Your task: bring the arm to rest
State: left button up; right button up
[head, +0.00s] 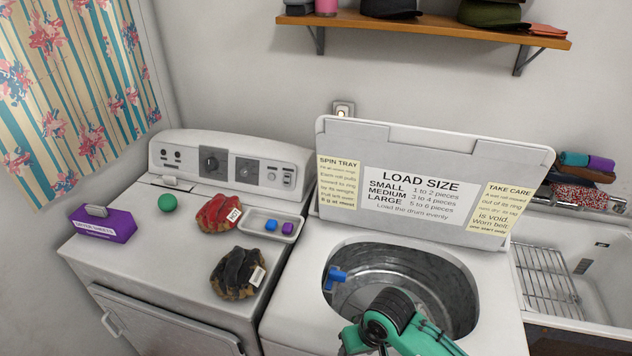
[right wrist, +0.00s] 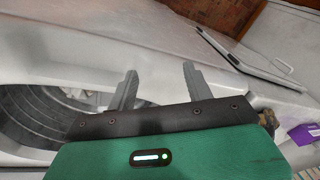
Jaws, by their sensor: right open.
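My right arm (head: 420,336) shows in the head view as a teal and black bent link at the bottom, in front of the open washer drum (head: 445,285). Its gripper is not visible in that view. In the right wrist view, my right gripper (right wrist: 160,72) has its two grey fingers apart with nothing between them. Behind the fingers is a pale machine top, with the round drum opening (right wrist: 35,115) at the left. My left arm and gripper are not in view.
The raised washer lid (head: 430,150) stands behind the drum. A blue piece (head: 336,276) is at the drum's left rim. The dryer top holds gloves (head: 238,274), a green ball (head: 168,203), a purple box (head: 104,226) and a tray (head: 260,236). A sink (head: 600,275) is right.

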jog(key=s+d+m+t+h, duration=0.1)
jog(key=s+d+t+h, duration=0.15)
jog(key=s+d, duration=1.25)
notch_tip(320, 180, down, 35)
jog(key=s+a+g+b, duration=0.1)
jog(key=s+b, duration=0.1)
jog(key=b, duration=0.3)
jog(key=s+d+f+b, duration=0.1)
jog(key=s+f+b, duration=0.1)
jog(key=s+f, duration=0.7)
jog(key=s+d+f+g+b, duration=0.1)
jog(key=s+d+f+b, duration=0.1)
jog(key=s+f, duration=0.8)
notch_tip(320, 180, down, 5)
jog(key=shift+b, duration=0.5)
jog(key=shift+g, duration=0.25)
jog(key=shift+c, duration=0.2)
